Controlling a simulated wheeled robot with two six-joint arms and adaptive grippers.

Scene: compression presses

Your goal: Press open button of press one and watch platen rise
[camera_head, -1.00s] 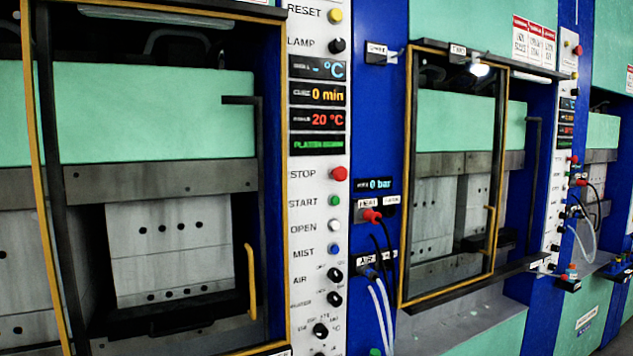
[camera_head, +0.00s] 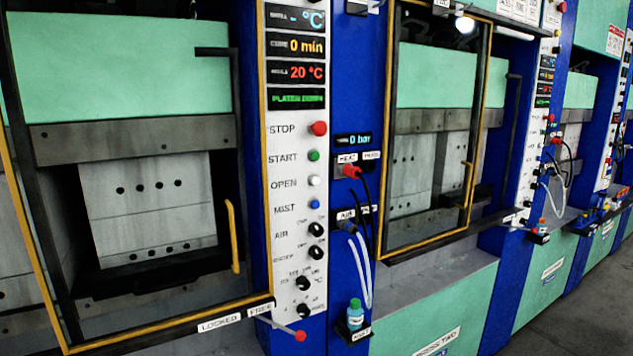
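Press one appears to be the nearest press at the left. Its control panel (camera_head: 296,240) carries a white button (camera_head: 314,180) labelled OPEN, between the green START button (camera_head: 313,155) and the blue MIST button (camera_head: 314,204). The red STOP button (camera_head: 318,128) is above them. The platen (camera_head: 130,138) is a grey plate under a green block, seen through the yellow-edged door frame. The display (camera_head: 296,98) reads PLATEN DOWN in green. Neither of my grippers is in view.
A lever with a red knob (camera_head: 300,335) sticks out below the panel beside LOCKED and FREE labels. A small bottle (camera_head: 355,314) stands on a bracket, with hoses above it. Press two (camera_head: 436,312) and more presses run to the right. Grey floor (camera_head: 575,315) shows at lower right.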

